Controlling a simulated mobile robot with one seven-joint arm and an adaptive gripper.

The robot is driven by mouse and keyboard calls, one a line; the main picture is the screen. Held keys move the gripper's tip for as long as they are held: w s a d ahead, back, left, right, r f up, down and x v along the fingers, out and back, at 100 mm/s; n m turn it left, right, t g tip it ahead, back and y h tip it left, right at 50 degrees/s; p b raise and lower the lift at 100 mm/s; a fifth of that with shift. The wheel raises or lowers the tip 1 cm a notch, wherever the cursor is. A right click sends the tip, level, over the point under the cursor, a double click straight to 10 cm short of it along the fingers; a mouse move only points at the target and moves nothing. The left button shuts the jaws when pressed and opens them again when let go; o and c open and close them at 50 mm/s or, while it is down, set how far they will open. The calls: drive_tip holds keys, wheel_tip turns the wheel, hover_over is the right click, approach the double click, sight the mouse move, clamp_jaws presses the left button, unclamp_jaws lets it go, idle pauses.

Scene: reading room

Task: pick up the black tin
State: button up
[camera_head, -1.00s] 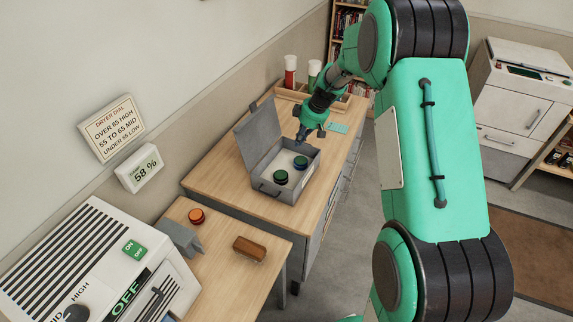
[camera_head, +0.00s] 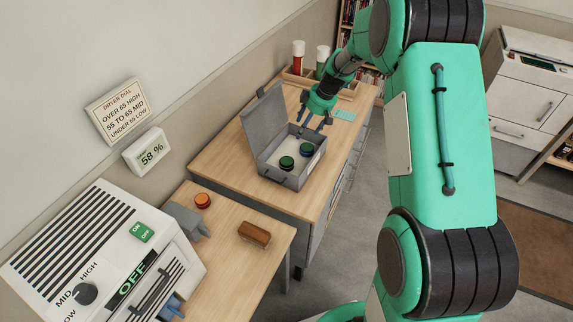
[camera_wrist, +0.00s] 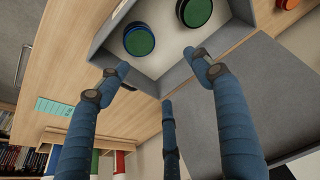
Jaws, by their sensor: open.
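The black tin (camera_head: 286,163), dark-sided with a green top, stands upright in the open grey case (camera_head: 280,179), towards its front left. It is at the top edge of the wrist view (camera_wrist: 196,12), partly cut off. A blue tin (camera_head: 307,150) with a green top stands beside it in the case and is nearer my gripper, also in the wrist view (camera_wrist: 139,40). My gripper (camera_head: 315,122) is over the back edge of the case, its blue fingers spread (camera_wrist: 157,68) and empty. It touches neither tin as far as I can see.
The case's raised lid (camera_head: 265,122) stands on the left. An orange tin (camera_head: 202,200), a grey object (camera_head: 187,221) and a wooden block (camera_head: 254,234) are on the nearer table. Red and green cylinders stand in a wooden tray (camera_head: 347,92) behind. A teal card (camera_head: 344,115) lies right of my gripper.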

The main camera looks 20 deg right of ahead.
drive_tip(key=shift+a, duration=0.15)
drive_tip(key=s+a+r+m+g+h+p, duration=0.1)
drive_tip(key=s+a+m+p, duration=0.1)
drive_tip(key=a+m, duration=0.3)
drive_tip(key=s+a+r+m+g+h+p, duration=0.1)
drive_tip(key=a+m, duration=0.4)
drive_tip(key=m, duration=0.9)
drive_tip(key=shift+s+g+h+p, duration=0.3)
drive_tip(key=shift+s+g+p, duration=0.2)
drive_tip(key=shift+s, duration=0.25)
drive_tip(key=shift+f, duration=0.15)
drive_tip(key=b, duration=0.2)
hover_over(286, 161)
drive_tip(key=shift+s+a+f, duration=0.1)
drive_tip(key=shift+f, duration=2)
drive_tip(key=shift+a+f, duration=0.1)
drive_tip(key=shift+f, duration=1.95)
drive_tip(key=shift+f, duration=0.1)
drive_tip(key=shift+d+f+b, duration=0.15)
drive_tip(key=shift+f+b, duration=0.1)
drive_tip(key=shift+f, duration=1)
drive_tip(key=shift+d+f+b, duration=0.1)
drive_tip(key=shift+f+b, duration=0.1)
drive_tip(key=shift+f, duration=1.05)
